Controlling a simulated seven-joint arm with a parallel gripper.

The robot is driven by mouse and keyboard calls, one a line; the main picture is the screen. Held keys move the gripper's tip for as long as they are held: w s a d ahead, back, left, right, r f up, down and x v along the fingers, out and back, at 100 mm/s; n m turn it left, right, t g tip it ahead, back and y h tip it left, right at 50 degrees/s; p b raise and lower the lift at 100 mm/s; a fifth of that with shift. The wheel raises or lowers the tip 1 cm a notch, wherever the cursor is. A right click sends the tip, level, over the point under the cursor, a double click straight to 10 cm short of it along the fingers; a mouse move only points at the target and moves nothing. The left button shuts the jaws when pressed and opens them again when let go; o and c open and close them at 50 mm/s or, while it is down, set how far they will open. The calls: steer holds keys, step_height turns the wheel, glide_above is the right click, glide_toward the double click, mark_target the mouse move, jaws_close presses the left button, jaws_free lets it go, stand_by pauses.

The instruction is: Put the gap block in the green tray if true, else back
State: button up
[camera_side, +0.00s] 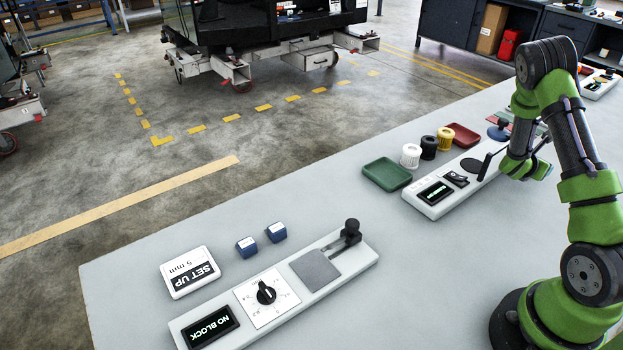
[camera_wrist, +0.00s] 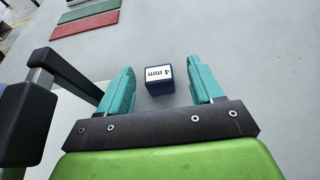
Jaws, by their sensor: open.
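A dark blue block (camera_wrist: 158,88) with a white label reading "4 mm" sits on the grey table between the fingers in the wrist view. My gripper (camera_wrist: 161,66) is open, with its teal fingers on either side of the block and a gap on each side. The side view does not show this block or the fingertips clearly. The green tray (camera_side: 387,174) looks empty in the side view. Two other blue blocks, a left one (camera_side: 246,247) and a right one (camera_side: 276,232), lie near a card (camera_side: 190,272) reading "SET UP 5 mm".
A station with a dial (camera_side: 266,292) and plate shows "NO BLOCK". Another station (camera_side: 437,194) has a lit display. A red tray (camera_side: 462,135) and white, black and yellow ribbed pieces stand near the green tray. A dark arm-like part (camera_wrist: 40,90) is close on the wrist view's left.

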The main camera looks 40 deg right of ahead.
steer(key=v, duration=0.6)
steer(key=shift+w+a+r, duration=0.1)
steer(key=shift+a+r, duration=0.15)
steer(key=shift+a, duration=0.1)
steer(key=a+r+m+t+y, duration=0.1)
steer(key=a+r+m+y, duration=0.2)
steer(key=a+m, duration=0.3)
steer(key=a+r+m+y, duration=0.3)
steer(key=a+r+m, duration=0.2)
steer(key=a, duration=0.6)
steer(key=a+r+m+t+y, duration=0.1)
steer(key=a+r+m+y, duration=0.2)
steer(key=a+r+m, duration=0.2)
steer(key=a+m, duration=0.2)
steer(key=a, duration=0.2)
steer(key=shift+w+t, duration=0.3)
steer(key=a+r+m+t+y, duration=0.1)
steer(key=a+r+y, duration=0.1)
steer(key=a, duration=0.3)
steer(key=s+a+r+m+t+y, duration=0.1)
steer(key=a+r+t+y, duration=0.1)
steer(key=a, duration=0.4)
steer(key=a+r+m+t+y, duration=0.1)
steer(key=a+r+m+y, duration=0.1)
steer(key=a, duration=0.3)
steer(key=shift+s+a+r+t, duration=0.25)
steer(key=shift+s+r+t, duration=0.05)
steer(key=shift+r, duration=0.3)
steer(key=shift+c, duration=0.5)
steer(key=shift+d, duration=0.15)
